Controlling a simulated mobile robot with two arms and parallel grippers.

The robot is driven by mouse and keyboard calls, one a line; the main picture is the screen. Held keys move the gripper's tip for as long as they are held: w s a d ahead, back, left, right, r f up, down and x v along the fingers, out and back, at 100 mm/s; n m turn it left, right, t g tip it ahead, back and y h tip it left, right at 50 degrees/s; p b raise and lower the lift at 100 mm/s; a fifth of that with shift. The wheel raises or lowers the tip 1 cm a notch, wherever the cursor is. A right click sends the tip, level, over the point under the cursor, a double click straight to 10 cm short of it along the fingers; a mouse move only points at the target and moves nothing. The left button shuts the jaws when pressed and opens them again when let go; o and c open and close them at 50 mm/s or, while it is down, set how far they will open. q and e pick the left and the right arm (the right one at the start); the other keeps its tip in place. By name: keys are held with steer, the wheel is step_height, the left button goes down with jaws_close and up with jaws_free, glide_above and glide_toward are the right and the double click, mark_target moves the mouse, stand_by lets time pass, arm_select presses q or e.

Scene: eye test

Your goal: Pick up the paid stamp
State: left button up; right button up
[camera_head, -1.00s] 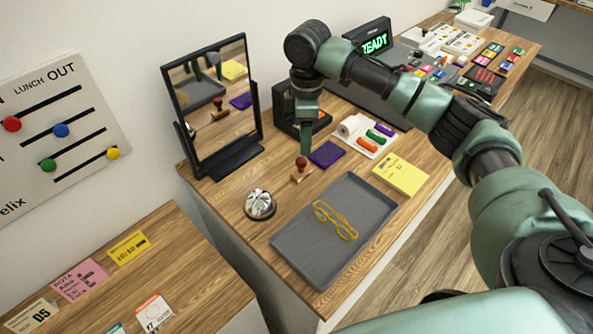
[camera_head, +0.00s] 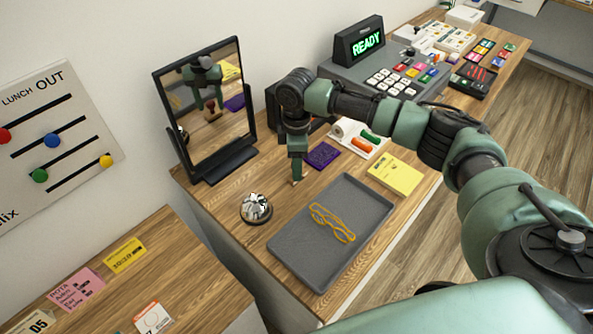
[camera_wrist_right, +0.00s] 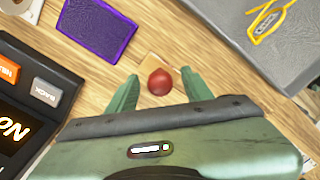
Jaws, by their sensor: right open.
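The stamp has a round red knob (camera_wrist_right: 160,82) and a tan wooden base (camera_wrist_right: 153,64). It stands on the wooden counter beside a purple ink pad. No lettering on it is legible. In the head view my right gripper (camera_head: 298,156) hides most of it; a bit of the base (camera_head: 297,181) shows below the fingers. In the right wrist view my right gripper (camera_wrist_right: 161,84) is open, with one green finger on each side of the red knob, and not closed on it. My left gripper is not in view.
The purple pad (camera_head: 322,155) lies just beyond. A grey tray (camera_head: 298,245) with yellow glasses (camera_head: 332,222) and a silver bell (camera_head: 256,207) are nearer. A mirror (camera_head: 208,108) stands at the left. A dark device (camera_wrist_right: 32,95) sits close to the gripper.

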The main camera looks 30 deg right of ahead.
jaws_close()
steer(key=shift+r, duration=0.1)
step_height(320, 180, up, 20)
steer(key=b, duration=0.3)
stand_by(0.3)
steer(key=c, duration=1.1)
jaws_free()
